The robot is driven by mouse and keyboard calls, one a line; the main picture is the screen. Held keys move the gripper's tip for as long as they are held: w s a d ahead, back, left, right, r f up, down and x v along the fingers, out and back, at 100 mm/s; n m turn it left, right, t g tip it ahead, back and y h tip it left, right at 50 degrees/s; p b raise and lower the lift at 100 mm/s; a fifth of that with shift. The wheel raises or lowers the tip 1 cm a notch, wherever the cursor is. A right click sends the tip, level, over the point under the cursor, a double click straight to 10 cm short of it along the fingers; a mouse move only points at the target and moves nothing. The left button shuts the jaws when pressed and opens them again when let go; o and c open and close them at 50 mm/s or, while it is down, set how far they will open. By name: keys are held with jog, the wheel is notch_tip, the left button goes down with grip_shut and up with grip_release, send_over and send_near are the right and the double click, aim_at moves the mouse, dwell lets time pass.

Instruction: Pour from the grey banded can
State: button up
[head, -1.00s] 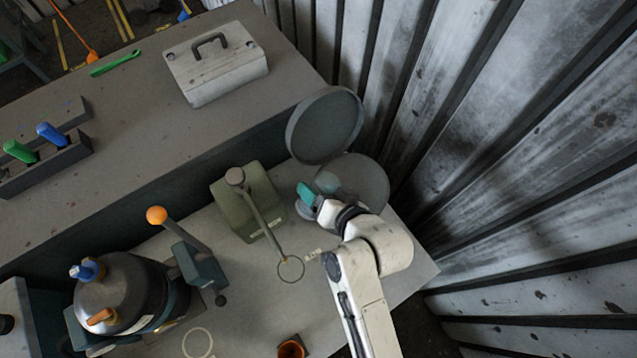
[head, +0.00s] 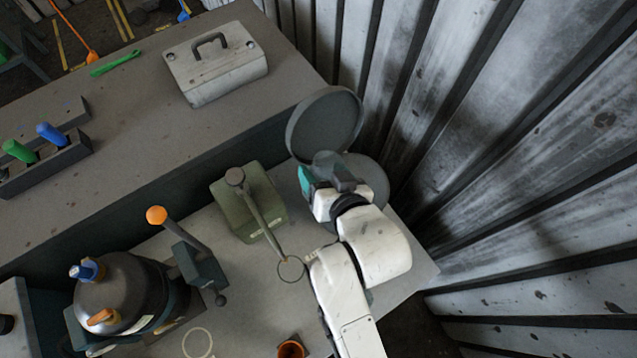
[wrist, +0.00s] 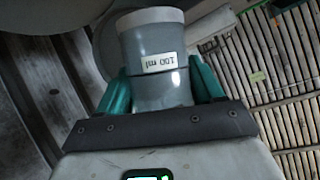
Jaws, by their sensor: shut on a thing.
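My gripper (head: 326,176) is at the right end of the grey bench, over the round grey vessel (head: 377,178) with the raised lid. Its teal fingers are shut on the grey banded can, one on each side. No stream is visible.
The raised round lid (head: 324,125) stands close behind my gripper. A green block with a lever (head: 248,205) is to the left. A corrugated wall (head: 520,150) closes off the right. A dark round machine (head: 125,290) with an orange-knobbed lever (head: 157,215) beside it is at lower left.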

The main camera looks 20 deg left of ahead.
jog(key=shift+s+a, duration=0.1)
jog(key=shift+s+a+r, duration=0.2)
jog(key=shift+s+a, duration=0.15)
jog(key=shift+s, duration=0.15)
jog(key=s+a+r+n+t+h, duration=0.1)
jog(key=s+a+r+n, duration=0.1)
jog(key=s+a, duration=0.2)
jog(key=shift+s+r+t+b, duration=0.3)
jog(key=shift+s+t+b, duration=0.1)
jog(key=shift+s, duration=0.2)
dwell(0.3)
